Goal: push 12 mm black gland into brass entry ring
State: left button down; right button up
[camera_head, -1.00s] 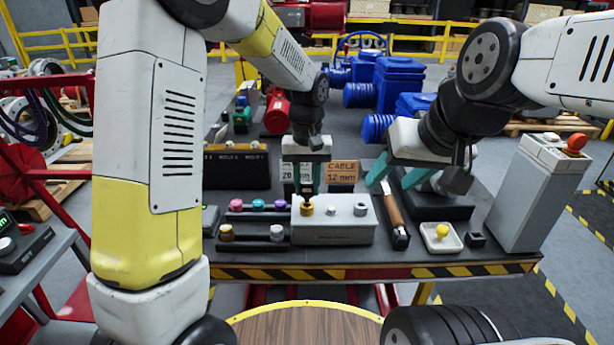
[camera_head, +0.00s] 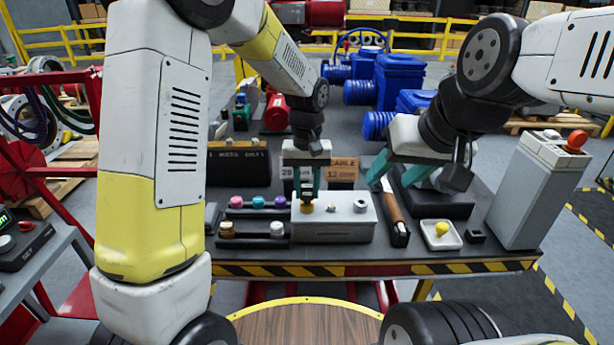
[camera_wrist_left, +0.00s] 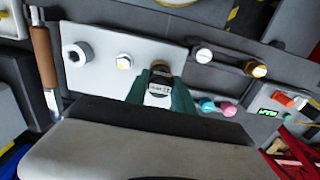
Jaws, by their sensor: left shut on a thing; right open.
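The brass entry ring (camera_head: 307,208) is at the left end of the top of a light grey block (camera_head: 335,228). My left gripper (camera_head: 307,196) is directly above it, teal fingers pointing down, shut on the small black gland. In the left wrist view the gland (camera_wrist_left: 160,70) shows dark between the fingertips, over the ring position. The fingers hide much of the ring, so I cannot tell how deep the gland sits. My right gripper (camera_head: 390,182) is open and empty, held to the right above the bench.
Two other fittings sit on the block, a small one (camera_head: 331,208) and a grey socket (camera_head: 360,206). Racks with coloured caps (camera_head: 258,202) stand left.

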aim_at(307, 186)
pick_arm(q)
jog(key=shift+f, duration=0.55)
jog(key=c, duration=1)
grip_release()
jog(key=shift+o, duration=0.2)
notch_tip(307, 186, up, 7)
jog(key=shift+f, duration=0.15)
jog(key=shift+r, duration=0.5)
jog(key=s+a+r+t, duration=0.2)
jog(key=s+a+r, duration=0.1)
jog(key=s, duration=0.3)
jog(key=s+a+r+t+h, duration=0.1)
jog(key=s+a+r+t, duration=0.1)
jog(key=s+a+r, duration=0.2)
jog(key=s+a+r+t+h, duration=0.1)
jog(key=s+a+r+t, duration=0.1)
jog(key=s+a, duration=0.5)
jog(key=s+r, duration=0.1)
jog(key=s, duration=0.1)
jog(key=shift+s+r+m, duration=0.2)
jog(key=shift+s+m, duration=0.1)
